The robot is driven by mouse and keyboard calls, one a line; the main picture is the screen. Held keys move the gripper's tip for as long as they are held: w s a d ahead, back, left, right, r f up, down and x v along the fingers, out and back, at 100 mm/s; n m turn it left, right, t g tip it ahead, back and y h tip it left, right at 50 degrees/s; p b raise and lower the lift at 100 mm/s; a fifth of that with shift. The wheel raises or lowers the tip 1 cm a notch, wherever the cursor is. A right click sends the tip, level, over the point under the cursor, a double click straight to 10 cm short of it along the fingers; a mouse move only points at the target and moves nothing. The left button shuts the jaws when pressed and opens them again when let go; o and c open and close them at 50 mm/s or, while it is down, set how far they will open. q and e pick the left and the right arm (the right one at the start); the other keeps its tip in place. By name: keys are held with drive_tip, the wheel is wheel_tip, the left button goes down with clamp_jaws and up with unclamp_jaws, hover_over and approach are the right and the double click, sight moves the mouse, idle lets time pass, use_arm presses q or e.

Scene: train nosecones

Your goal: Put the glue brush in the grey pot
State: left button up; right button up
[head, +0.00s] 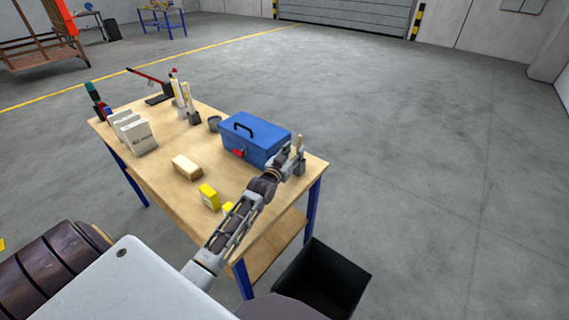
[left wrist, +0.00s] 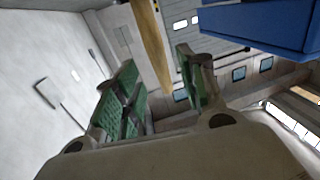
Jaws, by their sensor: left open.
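The grey pot (head: 214,124) stands on the table, left of the blue toolbox. My left gripper (head: 298,164) is at the table's right end, beside the toolbox. A tan, stick-like piece (head: 299,142), which looks like the glue brush, rises at the gripper. In the left wrist view a tan wooden piece (left wrist: 152,45) reaches down from the top between the two green-padded fingers of the left gripper (left wrist: 160,92). The fingers are apart, with visible space around it. The brush's bristles cannot be made out. My right gripper is not in view.
The blue toolbox (head: 255,138) stands close to my left gripper. A tan block (head: 187,167), yellow boxes (head: 209,196), white boxes (head: 133,133) and bottles (head: 180,98) share the wooden table (head: 165,180). A black bin (head: 320,278) is on the floor at front right.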

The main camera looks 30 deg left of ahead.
use_arm(q)
drive_tip(key=s, duration=0.7)
drive_tip(key=shift+b, duration=0.3)
